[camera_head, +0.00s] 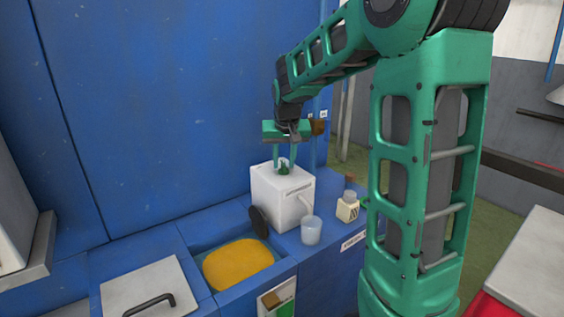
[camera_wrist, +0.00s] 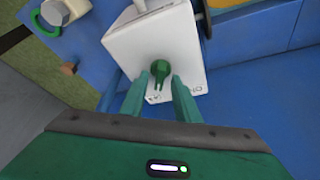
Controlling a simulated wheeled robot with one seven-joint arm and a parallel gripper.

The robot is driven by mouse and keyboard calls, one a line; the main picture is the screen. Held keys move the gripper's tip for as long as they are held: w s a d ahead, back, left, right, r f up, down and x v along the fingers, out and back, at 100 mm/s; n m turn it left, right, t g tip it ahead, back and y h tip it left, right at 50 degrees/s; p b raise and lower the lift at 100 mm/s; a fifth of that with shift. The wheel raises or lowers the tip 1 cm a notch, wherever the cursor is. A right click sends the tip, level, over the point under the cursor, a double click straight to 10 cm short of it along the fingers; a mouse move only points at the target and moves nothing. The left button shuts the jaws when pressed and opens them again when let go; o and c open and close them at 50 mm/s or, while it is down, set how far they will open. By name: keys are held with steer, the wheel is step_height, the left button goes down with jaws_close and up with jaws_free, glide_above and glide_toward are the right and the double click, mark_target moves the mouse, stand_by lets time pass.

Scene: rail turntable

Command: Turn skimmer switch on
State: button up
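The skimmer is a white box (camera_head: 283,200) on the blue counter, with a dark round disc (camera_head: 259,222) on its left side. A green knob-like switch (camera_head: 284,169) sits on its top; it also shows in the wrist view (camera_wrist: 160,70). My gripper (camera_head: 285,160) is above the box, pointing down, with its fingertips close to the switch. In the wrist view my gripper's two fingers (camera_wrist: 158,90) are apart, and the switch shows just beyond and between their tips. I cannot tell whether either finger touches it.
A basin of orange liquid (camera_head: 238,264) lies left of the box. A clear cup (camera_head: 311,230) stands under the spout, and a small bottle (camera_head: 347,207) stands to the right. A blue wall (camera_head: 150,110) rises behind. A lid with a black handle (camera_head: 148,290) is at front left.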

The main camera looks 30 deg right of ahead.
jaws_close()
steer(key=shift+n, duration=0.4)
steer(key=n+y, duration=0.1)
steer(key=n, duration=0.1)
steer(key=n+y, duration=0.1)
steer(key=n, duration=0.1)
steer(key=shift+d+n+t, duration=0.2)
steer(key=shift+n+t, duration=0.1)
steer(key=shift+t, duration=0.1)
steer(key=n+y, duration=0.1)
steer(key=n, duration=0.2)
steer(key=n+y, duration=0.1)
steer(key=n, duration=0.2)
steer(key=shift+d+g, duration=0.2)
steer(key=shift+g, duration=0.1)
steer(key=shift+r+n, duration=0.1)
steer(key=shift+n, duration=0.3)
steer(key=shift+w, duration=0.1)
steer(key=shift+o, duration=0.5)
jaws_free()
steer(key=shift+y, duration=0.3)
